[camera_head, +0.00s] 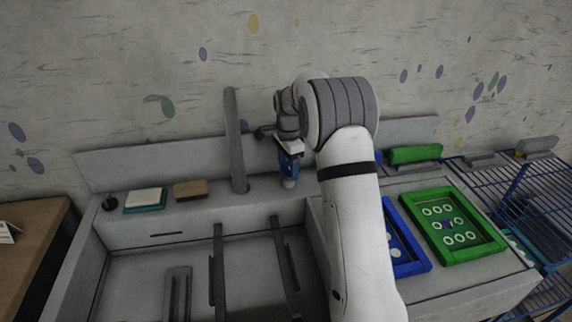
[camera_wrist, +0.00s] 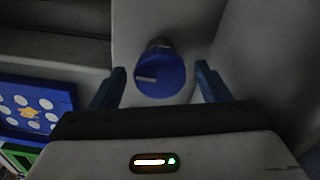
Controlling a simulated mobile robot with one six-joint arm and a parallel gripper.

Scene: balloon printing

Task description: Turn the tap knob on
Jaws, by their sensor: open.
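The tap knob (camera_wrist: 160,75) is a round blue knob with a short white mark on its face. In the wrist view it sits ahead of my gripper (camera_wrist: 160,88), between the two dark blue fingers, with a gap on each side. My gripper is open and does not appear to grip the knob. In the head view my gripper (camera_head: 289,172) points down beside a grey upright post (camera_head: 236,140) at the back of the sink unit. My arm covers part of the area there, and the knob cannot be made out in that view.
A grey sink basin (camera_head: 130,285) with dark rails (camera_head: 218,270) lies in front. A sponge (camera_head: 190,189) and a white block on a teal base (camera_head: 144,199) rest on the back ledge. Blue (camera_head: 418,268) and green (camera_head: 489,246) framed trays and a blue wire rack (camera_head: 505,185) are on the right.

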